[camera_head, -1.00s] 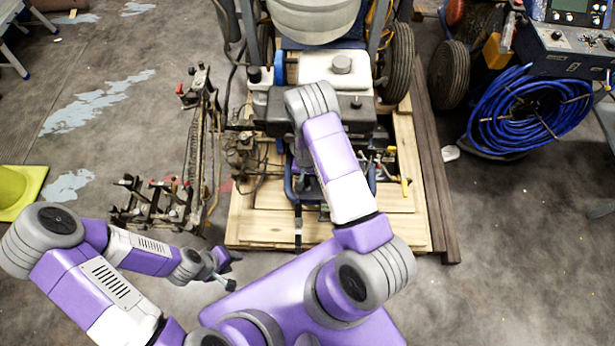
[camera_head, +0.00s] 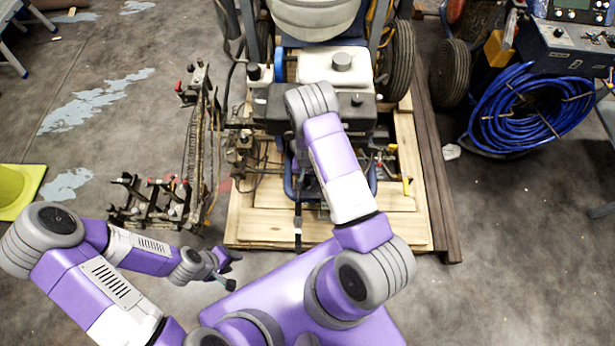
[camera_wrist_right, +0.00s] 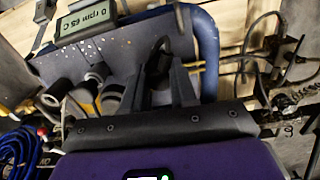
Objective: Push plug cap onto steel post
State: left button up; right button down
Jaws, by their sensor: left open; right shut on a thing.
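My right gripper (camera_wrist_right: 160,88) is shut on a dark, curved piece (camera_wrist_right: 159,56), which appears to be the plug cap, at the engine in the right wrist view. The fingers hide much of it. I cannot make out the steel post, nor tell whether the cap touches it. In the head view my right arm covers the right gripper in front of the engine (camera_head: 341,75). My left gripper (camera_head: 231,271) is open and empty, low above the floor, left of my base and away from the engine.
A blue frame tube (camera_wrist_right: 208,50) runs close beside the right gripper. A small display (camera_wrist_right: 88,17) and round-ended dark parts (camera_wrist_right: 57,92) are to its left. The machine stands on a wooden pallet (camera_head: 415,222). A metal linkage (camera_head: 160,203) lies left; a blue hose coil (camera_head: 530,110) lies right.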

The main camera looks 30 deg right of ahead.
jog(key=shift+f+b, duration=0.8)
jog(key=shift+f, duration=0.2)
dwell(0.3)
jog(key=shift+c, duration=2.4)
grip_release()
jog(key=shift+r, duration=0.1)
jog(key=shift+r+p, duration=2.7)
jog(key=shift+r, duration=0.8)
